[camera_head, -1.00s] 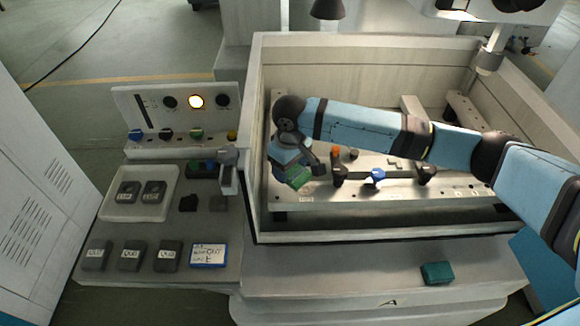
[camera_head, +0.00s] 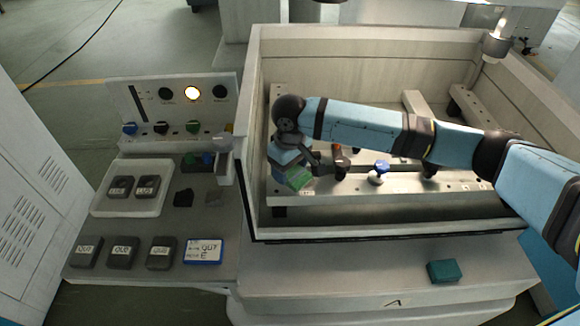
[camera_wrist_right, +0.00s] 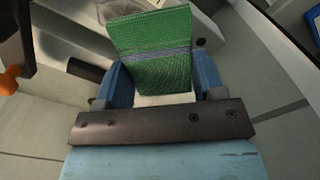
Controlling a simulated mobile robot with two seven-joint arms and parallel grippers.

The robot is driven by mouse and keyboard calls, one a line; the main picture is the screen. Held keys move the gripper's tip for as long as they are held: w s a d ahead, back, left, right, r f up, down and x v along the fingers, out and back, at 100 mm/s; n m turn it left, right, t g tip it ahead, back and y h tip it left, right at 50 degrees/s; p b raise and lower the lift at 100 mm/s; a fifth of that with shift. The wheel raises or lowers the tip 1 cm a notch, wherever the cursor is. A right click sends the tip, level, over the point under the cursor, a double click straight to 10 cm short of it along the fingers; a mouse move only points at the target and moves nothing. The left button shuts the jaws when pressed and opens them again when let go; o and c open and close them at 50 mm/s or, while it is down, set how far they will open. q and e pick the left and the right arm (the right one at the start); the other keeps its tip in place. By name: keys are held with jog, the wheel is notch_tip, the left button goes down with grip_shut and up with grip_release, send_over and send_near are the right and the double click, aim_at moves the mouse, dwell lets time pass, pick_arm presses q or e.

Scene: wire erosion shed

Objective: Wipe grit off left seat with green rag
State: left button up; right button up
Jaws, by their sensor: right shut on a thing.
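The green rag (camera_head: 299,178) is held between the blue fingers of my right gripper (camera_head: 290,165), at the left end of the metal plate (camera_head: 350,197) in the open tank. In the right wrist view the rag (camera_wrist_right: 152,50) is folded, with a grey-blue stripe, and sits between both blue fingers (camera_wrist_right: 160,85). A small pale label (camera_head: 307,190) shows just below the rag. The left seat and any grit are hidden by the rag and gripper. I cannot tell whether the rag touches the plate. My left gripper is out of view.
Tank walls (camera_head: 254,120) surround the workspace. A teal block (camera_head: 444,271) lies on the front ledge. At left, a bench holds a white tray (camera_head: 101,207), dark labelled blocks (camera_head: 122,252) and a blue-framed sign (camera_head: 203,251).

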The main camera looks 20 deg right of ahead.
jog(key=shift+f, duration=0.25)
jog(key=shift+f, duration=0.75)
jog(key=shift+d, duration=0.1)
